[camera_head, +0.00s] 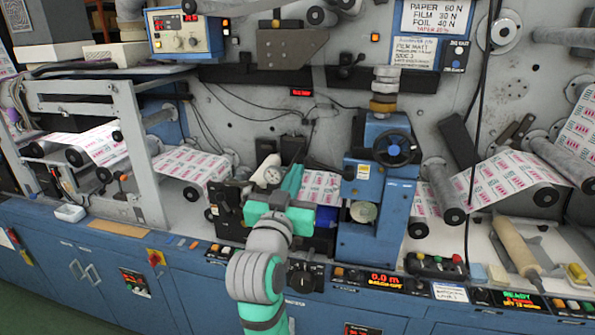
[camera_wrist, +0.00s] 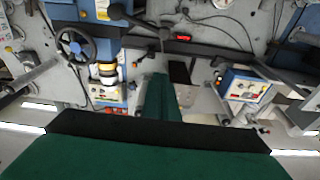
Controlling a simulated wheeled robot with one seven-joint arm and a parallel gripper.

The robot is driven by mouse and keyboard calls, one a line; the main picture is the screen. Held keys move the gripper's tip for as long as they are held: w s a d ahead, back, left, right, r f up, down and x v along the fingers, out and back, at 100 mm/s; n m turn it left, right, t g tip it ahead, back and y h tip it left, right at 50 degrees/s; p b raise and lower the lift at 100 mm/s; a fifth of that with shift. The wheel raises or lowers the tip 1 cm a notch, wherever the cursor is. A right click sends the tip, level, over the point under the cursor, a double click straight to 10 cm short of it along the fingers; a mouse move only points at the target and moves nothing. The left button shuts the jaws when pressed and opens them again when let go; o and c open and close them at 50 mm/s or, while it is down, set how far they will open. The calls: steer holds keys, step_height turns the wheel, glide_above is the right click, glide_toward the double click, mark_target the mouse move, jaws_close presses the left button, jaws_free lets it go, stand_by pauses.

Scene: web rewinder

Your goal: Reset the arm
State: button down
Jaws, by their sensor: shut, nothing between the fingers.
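My arm rises from the bottom of the head view in front of the machine. I cannot tell whether the gripper touches anything.
A blue column with a black handwheel (camera_head: 395,148) stands close to the right of my gripper. The printed web (camera_head: 195,163) runs over rollers on both sides. A blue front panel with a red display (camera_head: 385,279) lies below. A tan roll (camera_head: 515,245) lies at right.

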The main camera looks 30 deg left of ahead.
stand_by(0.5)
steer(key=s+d+f+g+h, duration=0.1)
steer(key=s+d+f, duration=0.2)
steer(key=d+f, duration=0.55)
steer(key=s+d+f, duration=0.2)
steer(key=d+f, duration=0.2)
steer(key=f, duration=1)
steer(key=s+d+f+g+h, duration=0.1)
steer(key=s+d+f, duration=0.2)
steer(key=d+f, duration=0.55)
steer(key=s+d+f+m+h, duration=0.1)
steer(key=s+d+f, duration=0.2)
steer(key=s, duration=0.7)
steer(key=s+d+f+m+h, duration=0.1)
steer(key=s+d+f, duration=0.3)
steer(key=s, duration=0.6)
steer(key=s+d+f+m+g+h, duration=0.1)
steer(key=s+d+f, duration=0.3)
steer(key=s, duration=0.6)
steer(key=d+h, duration=0.1)
steer(key=d, duration=0.1)
steer(key=shift+d+f+m+h, duration=0.15)
steer(key=shift+d+m+h, duration=0.2)
steer(key=shift+m+h, duration=0.05)
